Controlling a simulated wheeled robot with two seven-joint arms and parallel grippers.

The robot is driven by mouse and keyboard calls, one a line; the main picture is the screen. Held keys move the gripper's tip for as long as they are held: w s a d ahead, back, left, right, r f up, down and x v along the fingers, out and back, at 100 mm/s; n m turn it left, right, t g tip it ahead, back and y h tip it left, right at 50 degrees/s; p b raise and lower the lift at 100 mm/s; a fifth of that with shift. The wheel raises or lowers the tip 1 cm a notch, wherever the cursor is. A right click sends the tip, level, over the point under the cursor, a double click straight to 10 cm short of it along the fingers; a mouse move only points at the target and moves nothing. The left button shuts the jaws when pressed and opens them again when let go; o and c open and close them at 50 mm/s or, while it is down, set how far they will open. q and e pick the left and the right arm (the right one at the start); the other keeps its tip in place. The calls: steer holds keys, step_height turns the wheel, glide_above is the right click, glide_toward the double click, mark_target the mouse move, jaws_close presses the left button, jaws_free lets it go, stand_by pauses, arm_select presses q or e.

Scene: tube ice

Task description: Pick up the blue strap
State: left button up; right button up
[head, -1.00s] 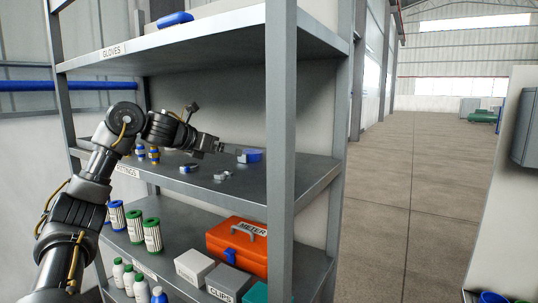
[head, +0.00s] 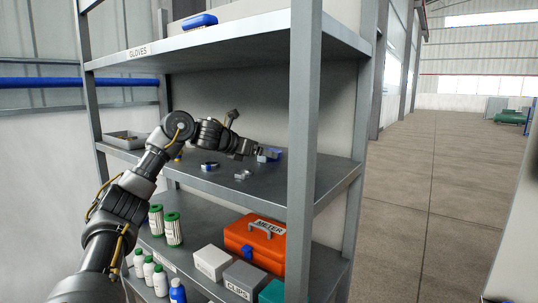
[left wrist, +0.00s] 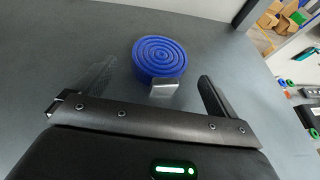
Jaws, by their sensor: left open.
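The blue strap (left wrist: 160,56) is a flat coil with a grey metal buckle (left wrist: 164,88) on its near side. It lies on the grey middle shelf. In the head view the strap (head: 272,153) is small and partly covered by my left gripper (head: 256,150). In the left wrist view my left gripper (left wrist: 156,75) is open, with one finger on each side of the buckle. The coil is ahead of the fingers, roughly centred. I cannot tell whether they touch it. My right gripper is not in view.
On the same shelf are a blue-banded metal clamp (head: 209,167), small grey fittings (head: 242,175) and a grey tray (head: 125,138). The upper shelf (head: 215,42) hangs above my arm. A shelf post (head: 304,130) stands to the right. An orange meter case (head: 254,241) sits below.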

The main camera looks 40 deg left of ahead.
arm_select(q)
steer(key=p+x, duration=0.1)
steer(key=x, duration=0.3)
steer(key=shift+s, duration=0.1)
steer(key=c, duration=1.1)
